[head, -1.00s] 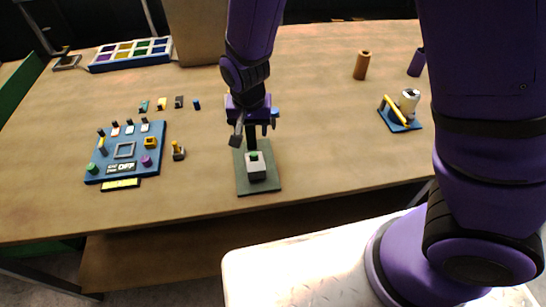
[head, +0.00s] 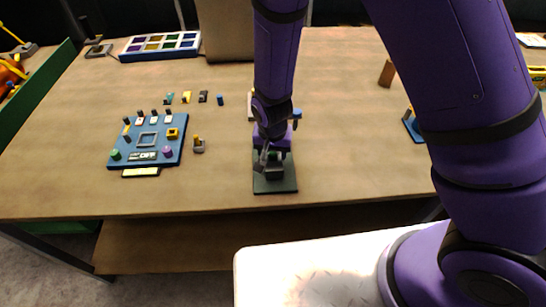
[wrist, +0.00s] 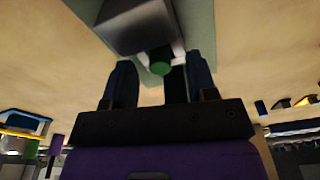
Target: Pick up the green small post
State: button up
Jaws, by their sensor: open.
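My gripper (wrist: 161,75) is open, with one dark finger on each side of the post's line. The post lies just beyond or between the fingertips, and I cannot tell whether they touch it. In the head view my gripper (head: 269,158) is over the dark base plate (head: 275,187) of the small press-like stand and hides most of the block and the post.
A blue panel (head: 180,152) with knobs and a frame lies to the left. Small coloured pieces (head: 187,97) lie behind. The table (head: 345,165) is clear just right of the stand.

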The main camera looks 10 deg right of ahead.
jog(key=shift+f, duration=0.3)
grip_shut()
jog(key=shift+r, duration=0.1)
